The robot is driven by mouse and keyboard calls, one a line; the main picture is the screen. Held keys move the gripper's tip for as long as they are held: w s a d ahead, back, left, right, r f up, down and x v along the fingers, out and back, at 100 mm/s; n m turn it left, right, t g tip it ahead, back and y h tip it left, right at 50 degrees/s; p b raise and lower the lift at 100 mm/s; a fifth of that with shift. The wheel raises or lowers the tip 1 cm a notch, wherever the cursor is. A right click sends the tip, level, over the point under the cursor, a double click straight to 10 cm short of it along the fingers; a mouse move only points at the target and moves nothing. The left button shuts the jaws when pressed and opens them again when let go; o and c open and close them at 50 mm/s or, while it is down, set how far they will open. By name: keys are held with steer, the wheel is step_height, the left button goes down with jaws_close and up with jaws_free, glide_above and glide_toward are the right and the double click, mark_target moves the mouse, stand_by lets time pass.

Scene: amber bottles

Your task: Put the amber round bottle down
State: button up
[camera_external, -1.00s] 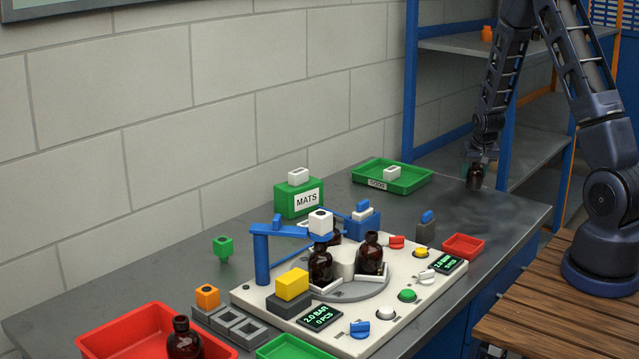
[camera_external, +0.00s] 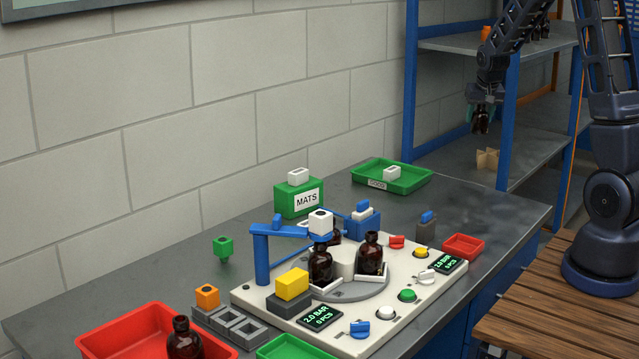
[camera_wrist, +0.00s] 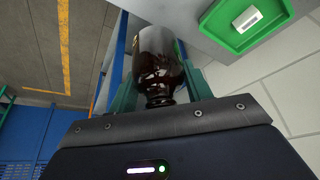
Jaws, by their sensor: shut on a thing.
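Other amber bottles stand on the round turntable of the white station, one at the left (camera_external: 320,265) and one at the right (camera_external: 371,254). Another amber bottle (camera_external: 184,338) stands in the red tray at the front left.
A green tray (camera_external: 416,186) with a white block lies at the bench's back. A blue-framed shelf (camera_external: 455,45) rises beside my gripper, with a small tan holder (camera_external: 487,160) on a lower level. The bench top (camera_external: 480,215) is bare at the right end.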

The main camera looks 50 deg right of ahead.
steer(key=w+a+r+n+y, duration=0.1)
steer(key=w+a+n, duration=0.1)
steer(key=w+a, duration=0.65)
steer(key=w+a+n+t, duration=0.15)
steer(key=w+a, duration=0.35)
steer(key=a, duration=0.7)
steer(key=w+a+r+n+y, duration=0.1)
steer(key=w+a+n, duration=0.2)
steer(key=w+a, duration=0.5)
steer(key=a+r+n+y, duration=0.1)
steer(key=a+n, duration=0.3)
steer(key=a, duration=2.3)
steer(key=s+a+n+y, duration=0.15)
steer(key=s+a, duration=0.35)
steer(key=a, duration=0.9)
steer(key=s+a+r+n+g+y, duration=0.1)
steer(key=s+a+n, duration=0.3)
steer(key=a, duration=1)
steer(key=s+a+n+y, duration=0.1)
steer(key=s+a, duration=0.5)
steer(key=a, duration=0.7)
steer(key=shift+h, duration=0.25)
steer(key=f, duration=1.9)
steer(key=shift+a+f, duration=0.15)
steer(key=shift+a, duration=0.05)
steer(key=shift+f, duration=0.6)
steer(key=o, duration=1)
